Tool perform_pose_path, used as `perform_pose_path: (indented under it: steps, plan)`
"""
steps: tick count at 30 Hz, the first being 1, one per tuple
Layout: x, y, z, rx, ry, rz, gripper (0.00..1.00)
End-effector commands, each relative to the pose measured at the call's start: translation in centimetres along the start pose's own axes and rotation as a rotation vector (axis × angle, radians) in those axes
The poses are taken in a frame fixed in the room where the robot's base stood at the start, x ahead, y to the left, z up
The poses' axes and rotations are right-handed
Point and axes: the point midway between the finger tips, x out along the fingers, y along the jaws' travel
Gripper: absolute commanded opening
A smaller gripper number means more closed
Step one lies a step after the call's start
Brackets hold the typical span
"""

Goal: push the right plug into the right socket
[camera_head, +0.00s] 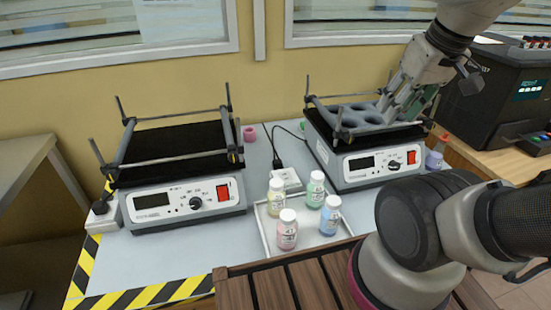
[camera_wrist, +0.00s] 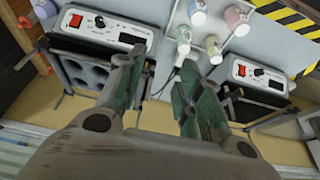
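The right plug (camera_head: 278,164) is black, with a dark cable running back toward the right shaker. It stands at the back edge of a white socket block (camera_head: 291,181) on the table, between the two shakers and behind the bottles. I cannot tell whether it is fully seated. My gripper (camera_head: 400,106) is over the right shaker's rack, right of and well apart from the plug. In the wrist view my gripper (camera_wrist: 158,64) has its two green-sided fingers spread with nothing between them. The cable shows there beside the right-hand finger; that finger may partly hide the socket.
The right shaker (camera_head: 370,168) holds a grey rack. The left shaker (camera_head: 187,203) has raised bars. A white tray (camera_head: 268,238) holds several small bottles in front of the socket. Another socket (camera_head: 101,212) is at the table's left edge.

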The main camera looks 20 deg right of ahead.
Motion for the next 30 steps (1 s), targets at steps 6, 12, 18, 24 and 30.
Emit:
perform_pose_path:
  steps: [6,12,18,24,30]
  plan:
    - [0.0,0.0,0.0,0.0,0.0,0.0,0.36]
    - [0.0,0.0,-0.4,0.0,0.001,-0.001,0.56]
    - [0.7,-0.8,-6.4,-0.003,0.013,-0.01,0.57]
    - [5.8,-3.1,-15.0,-0.002,-0.049,-0.026,0.57]
    - [14.7,-6.4,-20.5,-0.001,-0.159,-0.029,0.57]
